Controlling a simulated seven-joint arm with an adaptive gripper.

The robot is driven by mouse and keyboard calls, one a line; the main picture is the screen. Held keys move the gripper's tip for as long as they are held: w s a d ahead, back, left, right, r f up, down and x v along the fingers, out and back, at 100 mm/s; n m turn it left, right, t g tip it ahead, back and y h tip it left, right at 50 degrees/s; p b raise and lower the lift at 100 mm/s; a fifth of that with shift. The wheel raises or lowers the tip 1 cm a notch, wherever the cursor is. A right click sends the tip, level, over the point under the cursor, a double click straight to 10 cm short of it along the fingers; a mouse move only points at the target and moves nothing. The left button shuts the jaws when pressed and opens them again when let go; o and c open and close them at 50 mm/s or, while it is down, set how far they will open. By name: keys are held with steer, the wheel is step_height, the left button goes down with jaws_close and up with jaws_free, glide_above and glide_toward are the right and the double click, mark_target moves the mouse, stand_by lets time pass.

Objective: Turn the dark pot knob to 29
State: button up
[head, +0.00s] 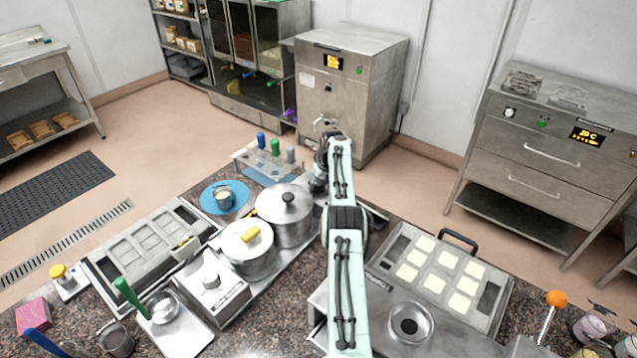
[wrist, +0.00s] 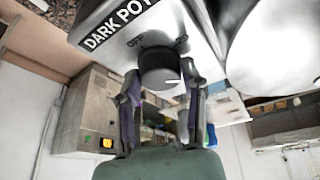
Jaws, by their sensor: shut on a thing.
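The dark pot knob (wrist: 160,70) is a dark round knob on a steel panel labelled "DARK POT" (wrist: 118,24) in the wrist view. A white pointer line on it points to the right in that view. My gripper (wrist: 163,92) is shut on the knob, one finger on each side. In the head view my arm covers the knob and fingers. The pot with a black lid handle (head: 287,218) stands just left of my arm.
A second pot (head: 248,262) with a yellow lid handle stands beside it. A blue plate with a cup (head: 223,196) and a rack of coloured bottles (head: 268,155) are further back. A tray of pale squares (head: 438,275) lies right of my arm.

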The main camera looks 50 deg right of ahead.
steer(key=shift+n, duration=0.6)
steer(key=o, duration=1.2)
steer(key=shift+c, duration=0.2)
steer(key=shift+r, duration=0.1)
steer(key=shift+s+r, duration=0.15)
steer(key=shift+r, duration=0.4)
steer(key=v, duration=1)
steer(key=shift+s+r, duration=0.25)
steer(key=shift+s, duration=0.05)
